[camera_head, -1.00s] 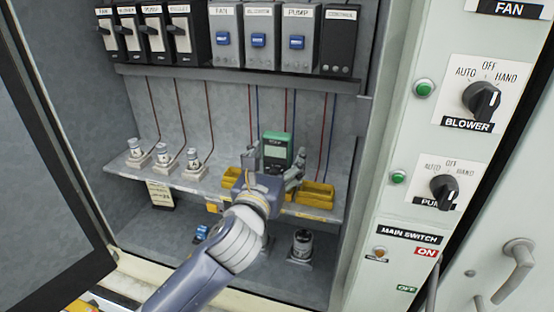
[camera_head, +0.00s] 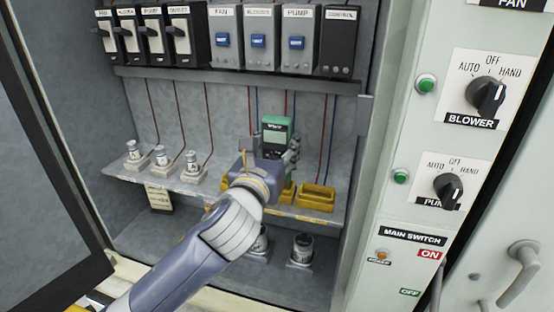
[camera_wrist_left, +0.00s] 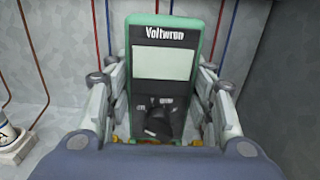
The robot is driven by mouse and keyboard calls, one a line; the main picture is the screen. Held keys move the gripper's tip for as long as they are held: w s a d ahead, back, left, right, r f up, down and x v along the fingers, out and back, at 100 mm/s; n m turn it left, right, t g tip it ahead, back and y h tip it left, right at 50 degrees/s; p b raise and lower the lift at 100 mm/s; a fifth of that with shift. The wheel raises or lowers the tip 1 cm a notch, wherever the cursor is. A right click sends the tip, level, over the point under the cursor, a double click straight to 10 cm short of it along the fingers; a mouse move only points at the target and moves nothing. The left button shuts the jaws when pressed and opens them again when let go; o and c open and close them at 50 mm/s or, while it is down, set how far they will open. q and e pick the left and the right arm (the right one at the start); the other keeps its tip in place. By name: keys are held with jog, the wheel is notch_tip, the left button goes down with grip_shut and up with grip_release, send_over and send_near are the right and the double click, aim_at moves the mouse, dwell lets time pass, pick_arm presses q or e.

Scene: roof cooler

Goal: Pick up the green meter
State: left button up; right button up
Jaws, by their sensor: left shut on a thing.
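The green meter (camera_head: 276,134) has a dark face, a pale screen and a black dial. It stands upright inside the cabinet, above the shelf with the yellow bins. My left gripper (camera_head: 270,150) is shut on it, one finger at each side. In the left wrist view the meter (camera_wrist_left: 163,70) faces the camera, between the two fingers (camera_wrist_left: 160,105). Its lower end is hidden behind the gripper, so I cannot tell whether it touches the shelf. My right gripper is not in view.
A yellow bin (camera_head: 317,197) sits on the shelf (camera_head: 215,193), right of the gripper. Several fuses (camera_head: 160,157) stand at the shelf's left. Breakers and relays (camera_head: 257,42) hang above. The cabinet door (camera_head: 45,150) stands open at left; a switch panel (camera_head: 415,210) is at right.

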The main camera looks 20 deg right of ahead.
pick_arm(q)
jog(key=s+a+r+b, duration=0.1)
jog(key=s+a+b, duration=0.2)
jog(key=s+a, duration=0.4)
jog(key=a, duration=0.7)
jog(key=shift+a+r+b, duration=0.15)
jog(key=shift+a+b, duration=0.1)
jog(key=shift+b, duration=0.1)
jog(key=s+a+f+n+t+y, duration=0.25)
jog(key=a+f+n+y, duration=0.4)
jog(key=a+f, duration=1.1)
jog(key=s+a+f+y, duration=0.3)
jog(key=s+f, duration=0.5)
jog(key=s, duration=0.4)
jog(key=shift+a, duration=0.5)
